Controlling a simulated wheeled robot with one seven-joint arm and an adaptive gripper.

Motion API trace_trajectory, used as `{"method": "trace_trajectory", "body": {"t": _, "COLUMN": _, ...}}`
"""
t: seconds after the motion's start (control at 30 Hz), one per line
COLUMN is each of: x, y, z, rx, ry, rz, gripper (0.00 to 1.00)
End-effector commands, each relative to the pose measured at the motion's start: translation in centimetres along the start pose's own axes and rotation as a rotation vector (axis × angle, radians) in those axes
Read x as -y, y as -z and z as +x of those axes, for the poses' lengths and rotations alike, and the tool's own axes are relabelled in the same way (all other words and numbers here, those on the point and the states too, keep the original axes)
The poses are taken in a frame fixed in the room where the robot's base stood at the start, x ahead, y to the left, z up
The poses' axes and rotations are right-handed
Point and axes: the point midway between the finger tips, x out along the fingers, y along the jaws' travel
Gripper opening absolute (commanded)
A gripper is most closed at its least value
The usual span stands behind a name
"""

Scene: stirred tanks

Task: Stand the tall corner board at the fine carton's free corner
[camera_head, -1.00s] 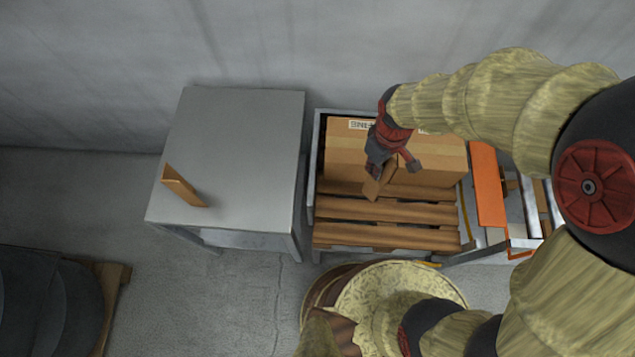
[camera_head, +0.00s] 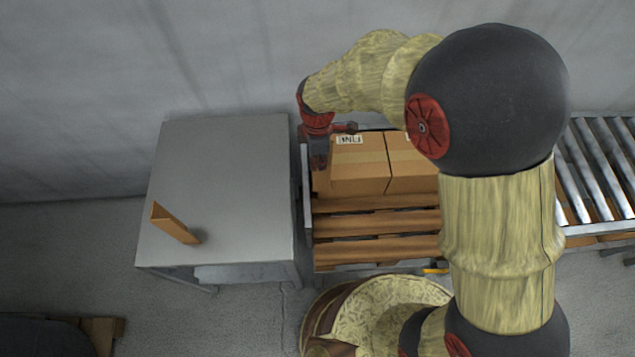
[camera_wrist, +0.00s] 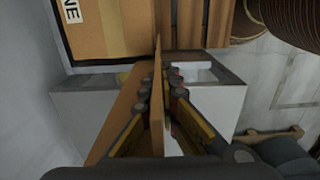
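The fine carton (camera_head: 358,172), a brown box with a FINE label, stands on the wooden pallet (camera_head: 375,222). It also shows at the upper left of the wrist view (camera_wrist: 105,30). My gripper (camera_head: 319,160) is at the carton's left side in the head view. In the wrist view my gripper (camera_wrist: 160,95) is shut on a brown corner board (camera_wrist: 158,75), whose one flange shows edge-on between the fingers. The board's far end reaches beside the carton; whether they touch is unclear. Another corner board (camera_head: 176,224) is on the grey table (camera_head: 225,165).
A second carton (camera_head: 411,165) stands right against the fine carton, partly hidden by my arm. A metal frame edge (camera_head: 307,215) runs along the pallet's left side. A roller conveyor (camera_head: 600,170) is at the right. The pallet's front slats are bare.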

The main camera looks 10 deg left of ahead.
Motion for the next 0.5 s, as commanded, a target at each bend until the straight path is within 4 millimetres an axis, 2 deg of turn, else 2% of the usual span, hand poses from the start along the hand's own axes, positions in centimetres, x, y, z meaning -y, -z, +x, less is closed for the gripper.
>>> {"method": "trace_trajectory", "body": {"t": 0.03, "x": 0.1, "y": 0.0, "z": 1.6, "rx": 0.001, "ry": 0.002, "rz": 0.0, "gripper": 0.0}}
{"method": "trace_trajectory", "body": {"t": 0.2, "x": 0.0, "y": 0.0, "z": 5.1, "rx": 0.0, "ry": 0.001, "rz": 0.001, "gripper": 0.0}}
{"method": "trace_trajectory", "body": {"t": 0.3, "x": 0.0, "y": 0.0, "z": 6.3, "rx": 0.0, "ry": 0.0, "rz": 0.001, "gripper": 0.0}}
{"method": "trace_trajectory", "body": {"t": 0.5, "x": 0.0, "y": 0.0, "z": 7.3, "rx": -0.001, "ry": -0.001, "rz": 0.001, "gripper": 0.0}}
